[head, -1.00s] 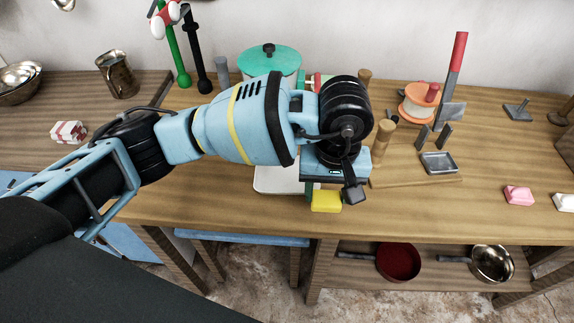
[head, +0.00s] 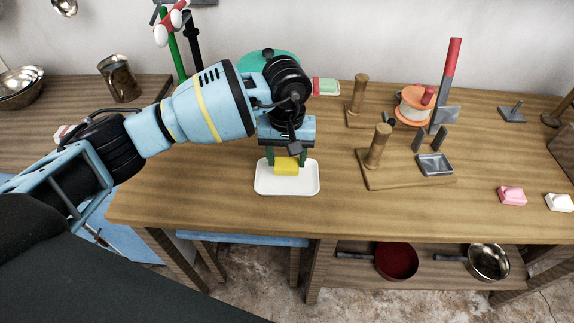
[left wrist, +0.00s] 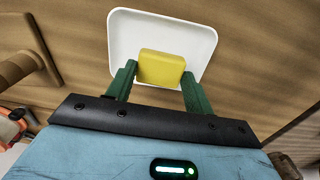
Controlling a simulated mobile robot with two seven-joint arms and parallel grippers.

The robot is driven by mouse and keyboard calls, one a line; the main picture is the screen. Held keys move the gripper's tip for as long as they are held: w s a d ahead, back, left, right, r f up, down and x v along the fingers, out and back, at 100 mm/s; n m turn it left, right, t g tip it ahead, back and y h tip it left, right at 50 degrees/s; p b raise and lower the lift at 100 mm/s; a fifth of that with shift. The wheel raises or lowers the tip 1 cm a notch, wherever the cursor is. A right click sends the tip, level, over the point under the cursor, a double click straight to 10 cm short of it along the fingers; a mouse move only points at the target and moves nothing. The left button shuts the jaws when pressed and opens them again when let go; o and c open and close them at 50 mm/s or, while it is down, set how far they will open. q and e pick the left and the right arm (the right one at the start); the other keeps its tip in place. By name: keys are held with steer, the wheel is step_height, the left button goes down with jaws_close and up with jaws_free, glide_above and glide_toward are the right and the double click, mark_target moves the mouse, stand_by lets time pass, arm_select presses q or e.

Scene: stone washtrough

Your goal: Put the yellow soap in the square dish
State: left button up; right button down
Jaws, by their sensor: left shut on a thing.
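The yellow soap (head: 287,168) is a small block between the green fingers of my left gripper (head: 287,160), which is shut on it. The soap is over the white, squarish dish with rounded corners (head: 287,188); I cannot tell whether it touches the dish floor. In the left wrist view the soap (left wrist: 161,68) shows against the white dish (left wrist: 200,36), with the gripper fingers (left wrist: 159,78) on either side of it. The dish looks otherwise empty. My right gripper is not in view.
A small grey metal dish (head: 435,171) stands to the right beside a wooden board with a peg (head: 377,150). A pink soap (head: 512,195) and a white one (head: 559,202) lie at the far right.

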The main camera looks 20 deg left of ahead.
mark_target(287, 164)
arm_select(q)
step_height(287, 164, down, 3)
steer(key=shift+s+d+f, duration=0.1)
steer(key=shift+f, duration=0.05)
steer(key=shift+f, duration=0.2)
steer(key=o, duration=0.9)
steer(key=shift+c, duration=0.2)
steer(key=shift+r, duration=0.1)
